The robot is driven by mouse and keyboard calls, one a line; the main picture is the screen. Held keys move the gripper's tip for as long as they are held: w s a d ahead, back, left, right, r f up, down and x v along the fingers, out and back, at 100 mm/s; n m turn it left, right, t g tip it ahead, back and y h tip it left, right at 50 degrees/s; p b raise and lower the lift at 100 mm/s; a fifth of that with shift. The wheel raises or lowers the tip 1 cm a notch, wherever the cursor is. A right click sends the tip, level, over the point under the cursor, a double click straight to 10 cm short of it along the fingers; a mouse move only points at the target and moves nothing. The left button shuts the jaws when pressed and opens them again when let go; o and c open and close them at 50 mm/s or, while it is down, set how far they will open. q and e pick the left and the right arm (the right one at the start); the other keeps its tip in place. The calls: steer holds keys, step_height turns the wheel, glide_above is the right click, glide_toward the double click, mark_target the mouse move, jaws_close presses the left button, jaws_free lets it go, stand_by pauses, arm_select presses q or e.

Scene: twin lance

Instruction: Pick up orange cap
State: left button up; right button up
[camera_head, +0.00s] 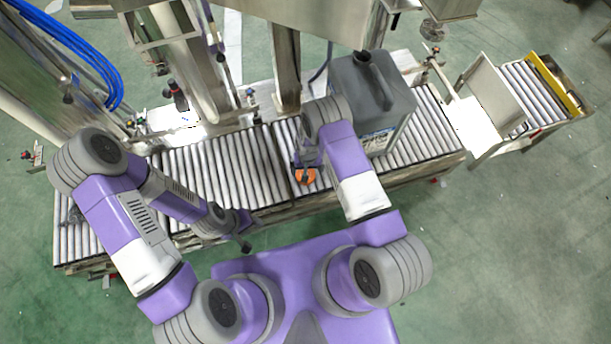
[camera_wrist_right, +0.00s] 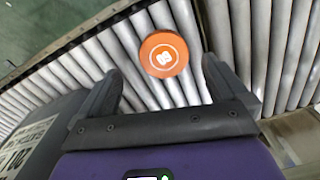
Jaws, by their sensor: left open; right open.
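An orange cap (camera_wrist_right: 163,54) lies on the conveyor rollers in the right wrist view, round with a white mark on its top. It also shows as an orange patch in the head view (camera_head: 305,176), partly hidden by my right gripper. My right gripper (camera_wrist_right: 160,85) is open, and the cap lies ahead of and between its two fingers, with nothing held. My left gripper (camera_head: 243,241) is over the front edge of the conveyor, left of the cap, open and apart from it.
A roller conveyor (camera_head: 232,165) runs across the scene. A large grey jug (camera_head: 367,88) stands on it just right of my right arm, and shows at lower left in the right wrist view (camera_wrist_right: 35,130). Metal machine posts (camera_head: 287,68) rise behind the rollers.

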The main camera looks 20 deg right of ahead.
steer(key=shift+w+f, duration=0.3)
steer(key=shift+f, duration=0.05)
step_height(320, 180, down, 2)
steer(key=shift+w+f+b, duration=0.1)
steer(key=shift+f+b, duration=0.1)
steer(key=shift+b, duration=0.35)
step_height(320, 180, down, 5)
steer(key=shift+a+r+b, duration=0.1)
steer(key=shift+a+b, duration=0.05)
steer(key=shift+b, duration=0.85)
steer(key=c, duration=0.9)
